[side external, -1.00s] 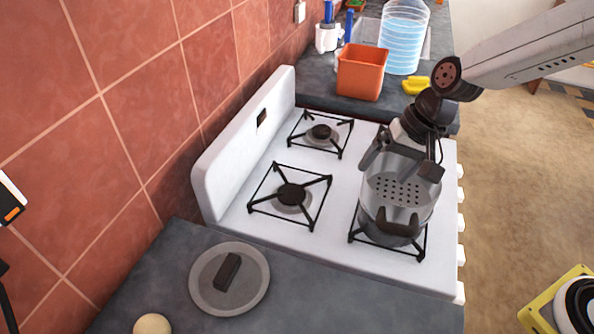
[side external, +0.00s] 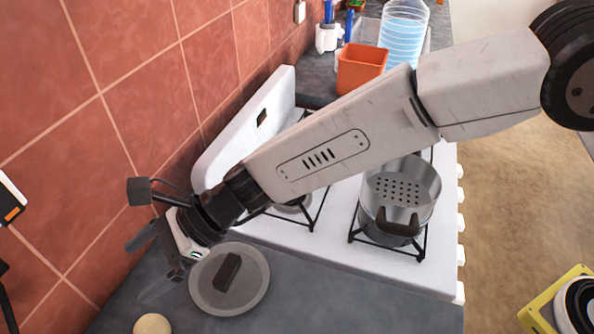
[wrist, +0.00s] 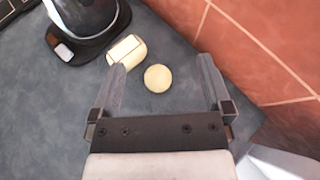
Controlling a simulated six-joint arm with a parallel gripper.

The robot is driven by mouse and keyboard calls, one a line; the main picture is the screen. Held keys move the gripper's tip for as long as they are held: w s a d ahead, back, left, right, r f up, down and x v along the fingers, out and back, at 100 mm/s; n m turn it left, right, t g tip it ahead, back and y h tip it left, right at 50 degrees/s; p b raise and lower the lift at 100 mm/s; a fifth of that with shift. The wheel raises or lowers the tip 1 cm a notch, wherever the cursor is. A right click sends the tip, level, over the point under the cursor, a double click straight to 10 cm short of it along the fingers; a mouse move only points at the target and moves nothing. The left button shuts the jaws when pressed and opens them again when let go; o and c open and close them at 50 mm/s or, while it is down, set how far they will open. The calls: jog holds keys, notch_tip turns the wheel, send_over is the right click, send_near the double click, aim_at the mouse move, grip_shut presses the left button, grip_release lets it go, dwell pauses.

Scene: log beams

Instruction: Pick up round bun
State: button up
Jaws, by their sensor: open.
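The round bun (side external: 152,324) is a pale yellow ball on the grey counter, at the bottom edge of the side view. In the wrist view the round bun (wrist: 158,78) shows whole, ahead of my gripper and between the lines of its two fingers. My gripper (side external: 148,268) is above the counter near the tiled wall, beyond the bun in the side view. In the wrist view my gripper (wrist: 160,82) has its fingers wide apart with nothing held between them.
A pale block-like item (wrist: 127,51) lies beside the bun, near the left finger. A dark appliance (wrist: 82,25) stands behind it. A pot lid (side external: 210,298) lies near my gripper. A pot (side external: 380,222) stands on the white stove (side external: 330,240). The tiled wall (side external: 80,170) is close.

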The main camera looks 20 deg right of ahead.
jog(key=s+a+m, duration=0.1)
jog(key=a, duration=0.2)
send_over(161, 320)
jog(key=f, duration=0.6)
jog(key=shift+d+f, duration=0.15)
jog(key=shift+d, duration=0.05)
jog(key=shift+w+f, duration=0.1)
jog(key=shift+f, duration=1.9)
jog(key=shift+f, duration=0.1)
notch_tip(161, 320, down, 3)
jog(key=shift+f, duration=0.15)
jog(key=shift+x, duration=1.5)
jog(key=shift+y, duration=0.3)
jog(key=c, duration=1)
jog(key=shift+c, duration=0.2)
